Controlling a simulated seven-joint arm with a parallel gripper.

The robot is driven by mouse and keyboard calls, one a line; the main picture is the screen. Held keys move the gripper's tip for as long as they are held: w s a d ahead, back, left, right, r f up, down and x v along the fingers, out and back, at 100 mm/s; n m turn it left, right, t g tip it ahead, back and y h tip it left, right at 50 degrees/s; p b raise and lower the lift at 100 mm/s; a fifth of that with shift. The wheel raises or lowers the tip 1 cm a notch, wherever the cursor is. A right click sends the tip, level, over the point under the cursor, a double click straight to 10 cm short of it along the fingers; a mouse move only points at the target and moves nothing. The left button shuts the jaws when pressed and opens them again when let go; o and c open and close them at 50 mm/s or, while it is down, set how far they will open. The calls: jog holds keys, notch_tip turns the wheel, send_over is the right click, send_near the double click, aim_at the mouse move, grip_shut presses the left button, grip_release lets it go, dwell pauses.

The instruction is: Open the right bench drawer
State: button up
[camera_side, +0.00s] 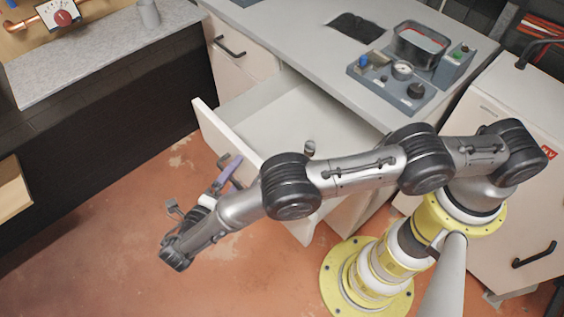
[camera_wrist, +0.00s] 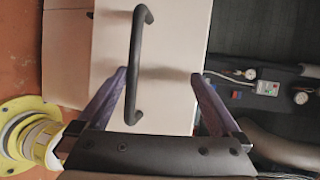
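In the side view the right bench drawer (camera_side: 285,120) is pulled well out from the bench, its pale inside visible. Its front panel (camera_side: 218,122) faces my gripper (camera_side: 230,172). In the wrist view the black bar handle (camera_wrist: 138,62) stands out from the pale drawer front (camera_wrist: 176,45). My gripper (camera_wrist: 158,75) is open, with its two purple fingers apart. The handle lies between them, nearer the left finger, and I see no grip on it. Contact with the handle cannot be told. My arm hides part of the drawer front in the side view.
A shut drawer with a black handle (camera_side: 229,46) is left of the open one. A control box (camera_side: 405,82) with gauge and knobs stands on the grey bench top (camera_side: 290,35). A white cabinet (camera_side: 515,200) stands at the right. Open red floor (camera_side: 100,220) lies left of my gripper.

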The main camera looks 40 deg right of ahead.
jog(key=shift+h, duration=0.3)
jog(key=r, duration=0.2)
jog(key=s+r, duration=0.1)
jog(key=r, duration=0.1)
jog(key=s+d+r, duration=0.1)
jog(key=r, duration=0.1)
jog(key=shift+s, duration=0.15)
jog(key=s+d+r, duration=0.1)
jog(key=s+d, duration=0.1)
jog(key=s+d+r, duration=0.1)
jog(key=s+d, duration=0.1)
jog(key=s, duration=0.1)
jog(key=s+d+r, duration=0.1)
jog(key=s+d, duration=0.1)
jog(key=shift+s+r, duration=0.15)
jog(key=shift+r, duration=0.15)
jog(key=shift+c, duration=0.7)
jog(key=shift+m, duration=0.3)
